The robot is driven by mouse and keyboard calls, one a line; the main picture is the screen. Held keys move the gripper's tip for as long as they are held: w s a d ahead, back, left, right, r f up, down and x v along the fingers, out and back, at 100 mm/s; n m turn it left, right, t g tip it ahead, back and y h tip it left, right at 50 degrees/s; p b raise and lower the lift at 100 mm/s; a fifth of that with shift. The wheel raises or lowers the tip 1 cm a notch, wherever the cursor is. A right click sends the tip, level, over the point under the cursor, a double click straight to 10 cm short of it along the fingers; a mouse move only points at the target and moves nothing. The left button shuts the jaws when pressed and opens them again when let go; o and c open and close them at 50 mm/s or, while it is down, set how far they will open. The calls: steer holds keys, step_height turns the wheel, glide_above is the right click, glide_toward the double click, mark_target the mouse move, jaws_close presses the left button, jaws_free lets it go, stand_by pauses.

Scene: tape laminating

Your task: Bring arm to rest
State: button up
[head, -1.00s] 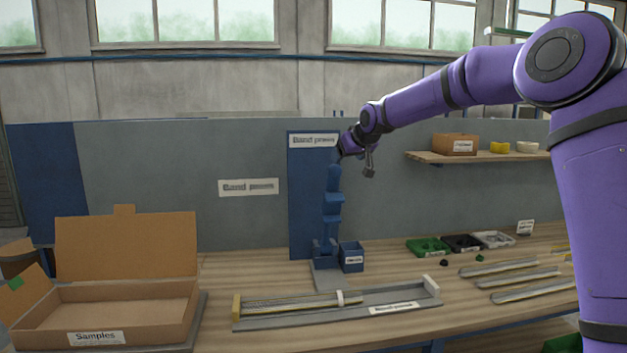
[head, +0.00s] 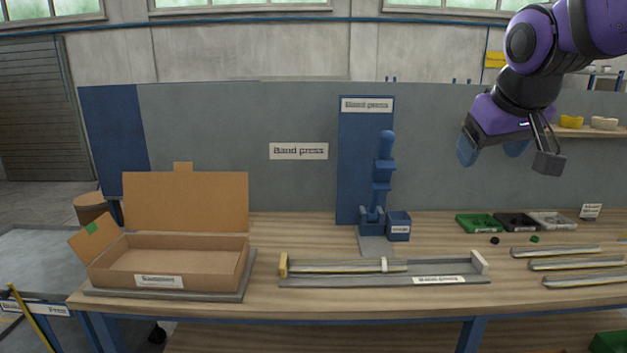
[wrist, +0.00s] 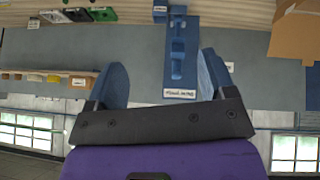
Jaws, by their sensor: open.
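My gripper (head: 492,150) hangs in the air at the upper right of the head view, in front of the grey back panel and well above the bench. Its two blue fingers are spread apart with nothing between them. In the wrist view my gripper (wrist: 165,80) also shows open and empty, with the blue band press (wrist: 177,50) beyond it, upside down. In the head view the band press (head: 383,175) stands upright on the bench, left of my gripper and apart from it.
An open cardboard samples box (head: 187,263) sits at the bench's left. A grey fixture (head: 350,281) holding long strips lies at the front middle. Small coloured trays (head: 478,223) and several loose strips (head: 556,251) lie at the right. A shelf (head: 590,132) is behind my gripper.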

steer(key=s+d+f, duration=0.1)
steer(key=s+f, duration=0.2)
steer(key=s, duration=0.6)
steer(key=s+d+f+m+g+y, duration=0.1)
steer(key=s+f, duration=0.3)
steer(key=s, duration=0.5)
steer(key=shift+d+m+g, duration=0.3)
steer(key=shift+d, duration=0.1)
